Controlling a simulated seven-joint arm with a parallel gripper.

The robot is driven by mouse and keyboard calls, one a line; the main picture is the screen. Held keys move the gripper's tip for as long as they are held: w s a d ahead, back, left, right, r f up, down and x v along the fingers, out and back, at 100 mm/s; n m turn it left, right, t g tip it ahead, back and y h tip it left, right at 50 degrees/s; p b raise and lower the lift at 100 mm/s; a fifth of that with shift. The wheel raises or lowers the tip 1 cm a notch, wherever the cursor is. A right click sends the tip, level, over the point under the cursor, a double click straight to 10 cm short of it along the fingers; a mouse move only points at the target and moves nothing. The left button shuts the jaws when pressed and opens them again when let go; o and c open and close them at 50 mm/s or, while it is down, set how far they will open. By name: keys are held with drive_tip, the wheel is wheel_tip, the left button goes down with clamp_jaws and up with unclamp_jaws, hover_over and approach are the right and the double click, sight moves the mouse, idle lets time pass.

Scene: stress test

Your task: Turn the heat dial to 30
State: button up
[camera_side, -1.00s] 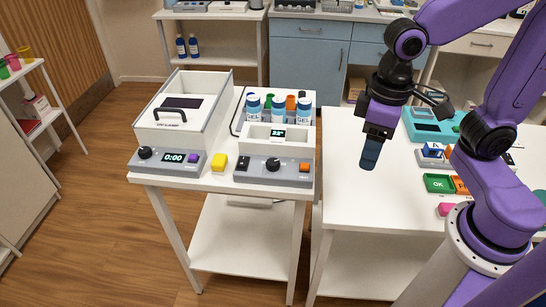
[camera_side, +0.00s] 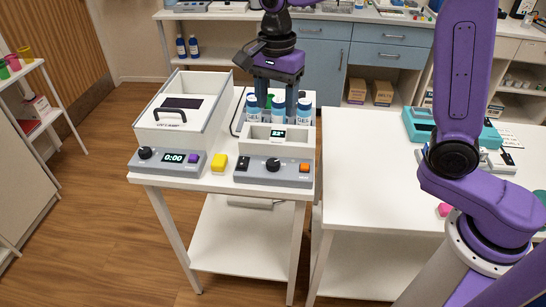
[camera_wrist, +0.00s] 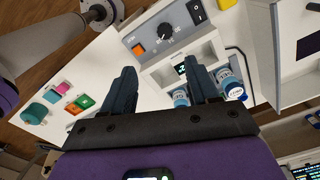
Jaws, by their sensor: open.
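The heat dial (camera_side: 272,164) is a black knob on the grey front panel of the white heater, between a black rocker switch (camera_side: 243,163) and an orange button (camera_side: 304,168). It also shows in the wrist view (camera_wrist: 164,31), with a white pointer mark. The small display (camera_side: 278,133) above it shows a two-digit number, seemingly 22, too small to be sure. My gripper (camera_side: 276,98) is open and points down over the bottles behind the dial, not touching the dial. In the wrist view, my two dark fingers (camera_wrist: 160,64) are spread apart with nothing visibly held.
Blue-capped bottles (camera_side: 252,108) stand in the heater, close to my fingers. A white lidded box (camera_side: 182,135) with its own dial (camera_side: 145,153) and a 0:00 display stands to the left. A yellow block (camera_side: 218,162) sits between. The right table (camera_side: 365,170) has a clear left part.

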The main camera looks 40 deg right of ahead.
sight(273, 162)
drive_tip(key=shift+m, duration=0.8)
drive_tip(key=f, duration=1.1)
drive_tip(key=w+f, duration=0.1)
drive_tip(key=f, duration=0.5)
drive_tip(key=shift+f, duration=0.2)
drive_tip(key=c, duration=1)
